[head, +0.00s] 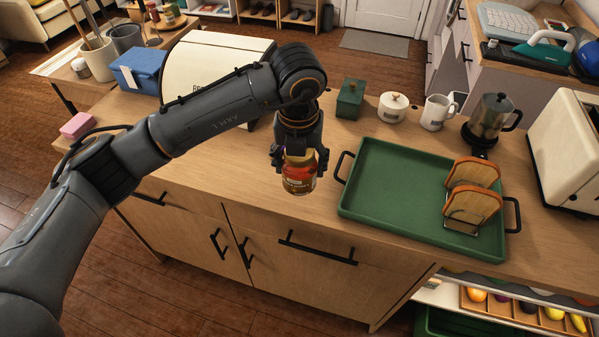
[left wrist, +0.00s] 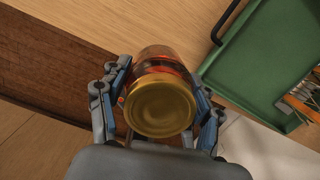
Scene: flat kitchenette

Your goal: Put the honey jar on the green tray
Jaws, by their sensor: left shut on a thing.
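The honey jar (head: 299,176) has a gold lid and a red and amber body. My left gripper (head: 299,158) is shut on it and points down, left of the tray, near the counter's front edge. In the left wrist view the jar's lid (left wrist: 160,105) faces the camera between the two fingers. The green tray (head: 385,210) lies on the counter to the right of the jar, and its corner also shows in the left wrist view (left wrist: 262,60). The jar and tray are apart. My right gripper is not in view.
A toast rack (head: 462,225) with bread slices stands on the tray's right part; the tray's left part is bare. Behind the tray are a green box (head: 350,98), a white lidded pot (head: 393,107), a mug (head: 437,112) and a coffee pot (head: 490,120). A toaster (head: 570,150) stands right.

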